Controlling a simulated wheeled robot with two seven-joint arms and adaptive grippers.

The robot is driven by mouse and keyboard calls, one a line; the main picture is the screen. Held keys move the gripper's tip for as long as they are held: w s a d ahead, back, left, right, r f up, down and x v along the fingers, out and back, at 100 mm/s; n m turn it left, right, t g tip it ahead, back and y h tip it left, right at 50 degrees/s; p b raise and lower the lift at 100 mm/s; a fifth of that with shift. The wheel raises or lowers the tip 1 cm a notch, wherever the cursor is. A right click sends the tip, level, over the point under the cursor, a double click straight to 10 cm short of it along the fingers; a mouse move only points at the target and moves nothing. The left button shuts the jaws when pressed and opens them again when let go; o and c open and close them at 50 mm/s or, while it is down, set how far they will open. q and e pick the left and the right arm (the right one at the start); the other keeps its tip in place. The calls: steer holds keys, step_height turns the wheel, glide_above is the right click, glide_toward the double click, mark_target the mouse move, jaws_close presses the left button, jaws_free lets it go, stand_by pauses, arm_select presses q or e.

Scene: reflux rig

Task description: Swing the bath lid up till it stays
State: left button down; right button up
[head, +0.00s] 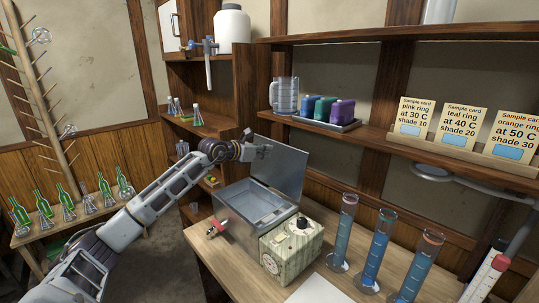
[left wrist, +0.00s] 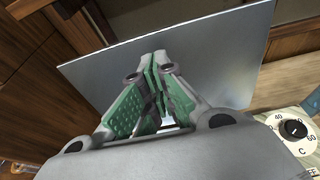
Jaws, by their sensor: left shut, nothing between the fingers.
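The bath (head: 255,207) is a grey metal tank on the bench, with its flat grey lid (head: 280,168) standing up at its back edge. The inside of the bath is open to view. My left gripper (head: 265,150) is at the upper left part of the lid. In the left wrist view the lid (left wrist: 215,55) fills the space beyond my left gripper (left wrist: 160,70), whose green-padded fingers are shut with nothing between them. I cannot tell whether the fingertips touch the lid. My right gripper is not in view.
A control box with a dial (head: 297,232) adjoins the bath on the right. Tall blue-filled cylinders (head: 375,258) stand right of it. A shelf (head: 385,140) with a jug, coloured bottles and sample cards runs behind. A wooden cabinet (head: 215,105) stands behind my left arm.

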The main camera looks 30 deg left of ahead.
arm_select(q)
steer(key=b+v, duration=0.4)
steer(key=v, duration=0.1)
steer(key=shift+s+a+r, duration=0.1)
steer(key=shift+s+r, duration=0.05)
steer(key=shift+r, duration=0.05)
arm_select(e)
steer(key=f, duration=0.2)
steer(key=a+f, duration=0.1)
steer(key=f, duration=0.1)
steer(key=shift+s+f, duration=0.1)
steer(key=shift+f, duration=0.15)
arm_select(q)
steer(key=shift+r, duration=0.1)
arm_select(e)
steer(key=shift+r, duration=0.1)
arm_select(q)
steer(key=shift+r+p, duration=2.45)
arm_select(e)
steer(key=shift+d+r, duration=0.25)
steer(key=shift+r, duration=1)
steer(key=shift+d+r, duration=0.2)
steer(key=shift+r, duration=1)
